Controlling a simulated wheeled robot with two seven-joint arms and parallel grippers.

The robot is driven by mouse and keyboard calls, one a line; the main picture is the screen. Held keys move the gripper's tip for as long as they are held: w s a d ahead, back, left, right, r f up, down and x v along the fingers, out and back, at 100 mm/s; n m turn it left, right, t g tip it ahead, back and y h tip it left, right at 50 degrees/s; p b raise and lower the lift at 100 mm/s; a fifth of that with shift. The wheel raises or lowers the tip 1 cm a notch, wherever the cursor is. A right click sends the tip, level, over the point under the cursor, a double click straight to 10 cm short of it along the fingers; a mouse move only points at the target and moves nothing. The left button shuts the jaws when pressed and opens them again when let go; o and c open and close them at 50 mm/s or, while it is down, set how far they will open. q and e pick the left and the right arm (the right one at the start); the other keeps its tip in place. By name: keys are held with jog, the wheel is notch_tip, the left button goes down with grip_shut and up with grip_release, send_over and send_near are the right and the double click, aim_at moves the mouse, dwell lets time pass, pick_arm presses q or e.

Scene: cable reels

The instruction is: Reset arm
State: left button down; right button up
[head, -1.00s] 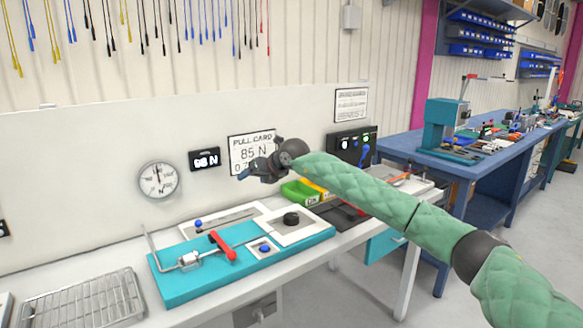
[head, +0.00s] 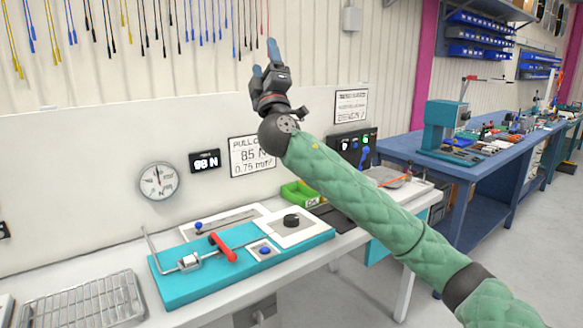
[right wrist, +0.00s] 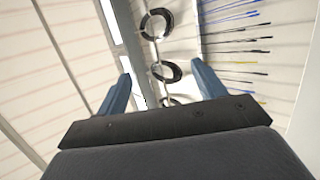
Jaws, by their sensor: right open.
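My right gripper (head: 265,62) is raised in the head view, in front of the wall, with its blue fingers pointing up. It is open and empty. In the right wrist view its two fingers (right wrist: 166,88) stand wide apart with nothing between them. The teal fixture (head: 180,290) lies on the white bench below the gripper, with a red lever (head: 223,247), a metal clamp and blue knobs. The pull card (head: 245,155) on the back panel is partly hidden behind my right wrist. My left gripper is not in view.
A wire rack (head: 85,303) lies at the bench's left. A green bin (head: 300,193) and a black control box (head: 350,143) stand near my forearm. Cables (head: 150,15) hang on the wall by the raised gripper. A blue workbench (head: 430,160) is at right.

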jog(key=s+d+f+m+g+h, duration=0.1)
jog(key=d+f+m+g+h, duration=0.3)
jog(key=f, duration=0.4)
jog(key=s+d+f+m+g+h, duration=0.1)
jog(key=d+f+m+g+h, duration=0.1)
jog(key=d+f+m+h, duration=0.5)
jog(key=s+d+f+m+g+y+p, duration=0.15)
jog(key=s+f+g, duration=0.3)
jog(key=f, duration=0.65)
jog(key=s+d+f+g+y, duration=0.1)
jog(key=s+f+g+y, duration=0.3)
jog(key=f, duration=0.8)
jog(key=s+d+f+m+g+p, duration=0.1)
jog(key=s+d+f+g, duration=0.2)
jog(key=s+f, duration=0.9)
jog(key=s+d+f+m+g+p, duration=0.1)
jog(key=s+d+f+m+g, duration=0.15)
jog(key=s+f, duration=0.95)
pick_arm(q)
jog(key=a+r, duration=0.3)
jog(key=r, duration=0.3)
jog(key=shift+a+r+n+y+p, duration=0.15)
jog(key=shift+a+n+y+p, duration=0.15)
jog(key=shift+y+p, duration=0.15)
pick_arm(e)
jog(key=s+f+g, duration=0.4)
jog(key=s+f, duration=1)
jog(key=s, duration=0.3)
jog(key=shift+d, duration=0.45)
